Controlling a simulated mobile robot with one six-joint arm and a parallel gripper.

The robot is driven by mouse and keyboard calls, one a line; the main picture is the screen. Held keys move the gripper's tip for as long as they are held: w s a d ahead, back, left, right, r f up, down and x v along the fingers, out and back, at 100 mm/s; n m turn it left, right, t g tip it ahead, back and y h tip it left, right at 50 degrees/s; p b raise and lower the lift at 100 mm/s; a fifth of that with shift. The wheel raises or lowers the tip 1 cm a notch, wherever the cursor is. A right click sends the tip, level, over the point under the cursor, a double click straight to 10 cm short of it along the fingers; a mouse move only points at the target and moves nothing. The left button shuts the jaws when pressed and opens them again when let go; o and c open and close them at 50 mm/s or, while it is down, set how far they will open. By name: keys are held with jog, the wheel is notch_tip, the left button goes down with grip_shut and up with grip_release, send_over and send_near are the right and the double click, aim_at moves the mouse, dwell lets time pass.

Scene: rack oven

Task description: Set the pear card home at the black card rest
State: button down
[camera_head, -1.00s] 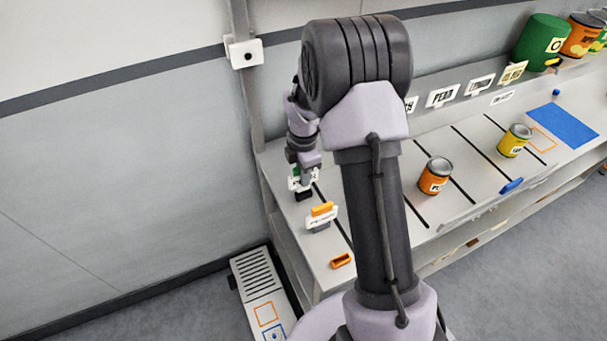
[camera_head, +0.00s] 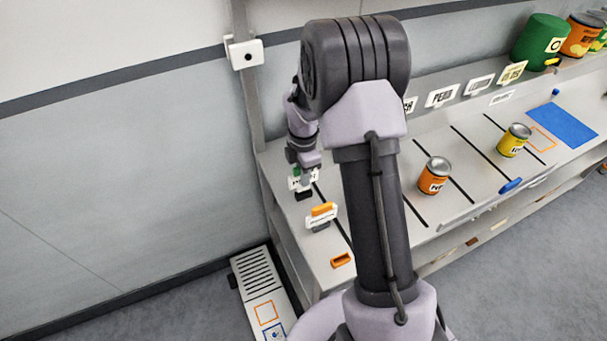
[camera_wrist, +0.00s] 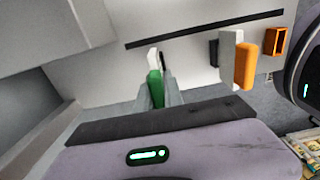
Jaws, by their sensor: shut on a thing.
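A white card with a green grip (camera_wrist: 154,85) is between my gripper's fingers (camera_wrist: 158,95). I take it for the pear card, but its print cannot be read. In the head view my gripper (camera_head: 304,172) points down at the far left end of the bench, shut on this card (camera_head: 296,183). The black card rest (camera_head: 303,195) is directly below the card. The card looks upright and at or just above the rest; I cannot tell whether it is seated.
An orange can (camera_head: 434,176) and a yellow can (camera_head: 514,140) stand farther right. The wall post (camera_head: 250,105) rises close behind.

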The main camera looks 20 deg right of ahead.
jog(key=shift+f+b, duration=1)
jog(key=shift+f, duration=0.65)
jog(key=c, duration=1.4)
grip_release()
jog(key=shift+o, duration=0.2)
jog(key=shift+r, duration=0.1)
notch_tip(320, 180, up, 17)
jog(key=p, duration=0.5)
jog(key=shift+r, duration=0.2)
